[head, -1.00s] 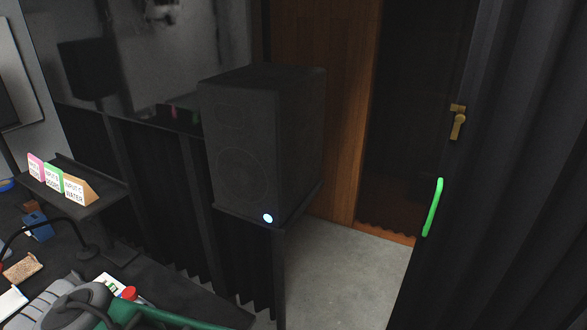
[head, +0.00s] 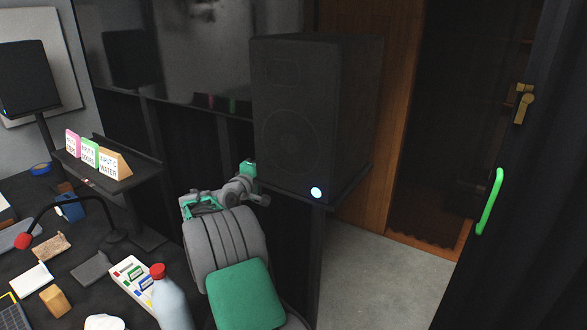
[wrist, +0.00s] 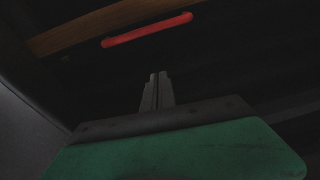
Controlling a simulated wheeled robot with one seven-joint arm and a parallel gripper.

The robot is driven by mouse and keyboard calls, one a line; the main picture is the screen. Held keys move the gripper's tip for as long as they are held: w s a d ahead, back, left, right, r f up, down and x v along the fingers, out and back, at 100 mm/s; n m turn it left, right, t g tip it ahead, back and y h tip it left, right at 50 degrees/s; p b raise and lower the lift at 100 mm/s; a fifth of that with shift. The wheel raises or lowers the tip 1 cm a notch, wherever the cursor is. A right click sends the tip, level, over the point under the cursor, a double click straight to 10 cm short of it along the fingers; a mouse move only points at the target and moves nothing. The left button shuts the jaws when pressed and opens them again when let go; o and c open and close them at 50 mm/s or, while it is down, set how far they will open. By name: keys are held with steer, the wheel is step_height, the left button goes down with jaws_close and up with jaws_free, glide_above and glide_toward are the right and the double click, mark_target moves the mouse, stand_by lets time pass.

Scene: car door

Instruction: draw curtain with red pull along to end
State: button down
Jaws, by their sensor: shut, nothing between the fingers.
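The red pull (wrist: 147,30) is a bright red bar, slightly tilted, across the top of the wrist view. It lies against a dark background, ahead of my gripper. My gripper (wrist: 158,75) has its fingers shut together with nothing between them. Its fingertips appear below the red pull, with a visible gap in the picture. I cannot make out the dark curtain behind the pull clearly. In the head view my arm reaches up beside the black speaker, but the fingers are not clear there and the red pull does not show.
A black speaker (head: 300,120) stands on a stand close to my arm. A green pull (head: 489,201) hangs on a dark curtain at the right. The desk at left holds a bottle (head: 170,300), a microphone and small items. Grey floor (head: 385,280) is clear.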

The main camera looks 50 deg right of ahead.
steer(key=s+d+p, duration=0.2)
steer(key=d+p, duration=0.1)
steer(key=d, duration=0.7)
steer(key=shift+d+g+h, duration=0.15)
steer(key=shift+g+h, duration=0.15)
steer(key=shift+h, duration=0.1)
steer(key=shift+s, duration=0.1)
